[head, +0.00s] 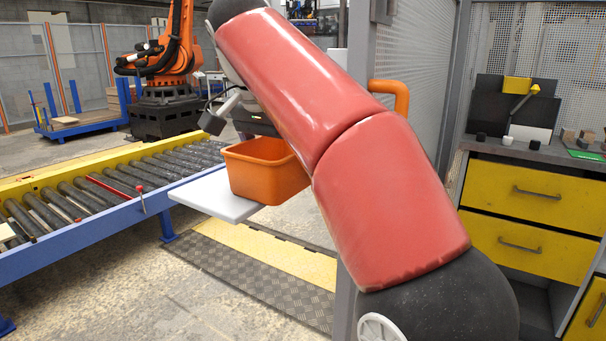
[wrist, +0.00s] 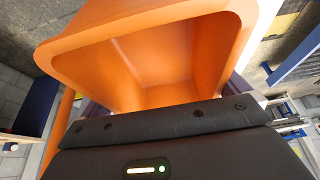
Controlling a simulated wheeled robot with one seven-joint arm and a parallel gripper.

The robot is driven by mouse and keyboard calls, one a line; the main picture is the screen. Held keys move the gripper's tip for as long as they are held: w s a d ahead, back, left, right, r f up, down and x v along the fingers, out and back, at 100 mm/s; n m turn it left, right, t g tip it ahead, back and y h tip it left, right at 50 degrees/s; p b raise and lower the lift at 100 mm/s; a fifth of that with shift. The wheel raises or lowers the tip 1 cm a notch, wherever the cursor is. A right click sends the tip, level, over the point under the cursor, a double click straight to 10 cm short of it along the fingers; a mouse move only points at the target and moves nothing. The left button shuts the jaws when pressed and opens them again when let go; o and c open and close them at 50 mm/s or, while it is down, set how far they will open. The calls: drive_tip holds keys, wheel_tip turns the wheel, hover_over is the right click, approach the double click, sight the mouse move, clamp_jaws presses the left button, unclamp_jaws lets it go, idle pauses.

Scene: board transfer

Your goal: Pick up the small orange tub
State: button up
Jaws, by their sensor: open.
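The small orange tub (head: 262,172) stands upright on a white board (head: 208,196) in the head view, left of my red arm, which covers its right edge. In the wrist view the tub (wrist: 150,50) fills the top; its inside looks empty. My gripper (wrist: 168,108) is open at the tub's near side. Parts of its fingers show at the left and right of the tub, largely hidden behind the tub and the dark gripper body. Whether they touch the tub I cannot tell. In the head view my arm and the tub hide the fingertips.
A roller conveyor (head: 100,190) with yellow and blue rails lies left of the board. A grey post and mesh panel (head: 415,70) stand behind my arm. A workbench with yellow drawers (head: 530,190) is at right. An orange robot arm (head: 175,45) stands farther back.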

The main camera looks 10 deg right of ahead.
drive_tip(key=shift+f, duration=0.1)
drive_tip(key=c, duration=0.7)
drive_tip(key=shift+c, duration=0.2)
drive_tip(key=shift+r, duration=0.2)
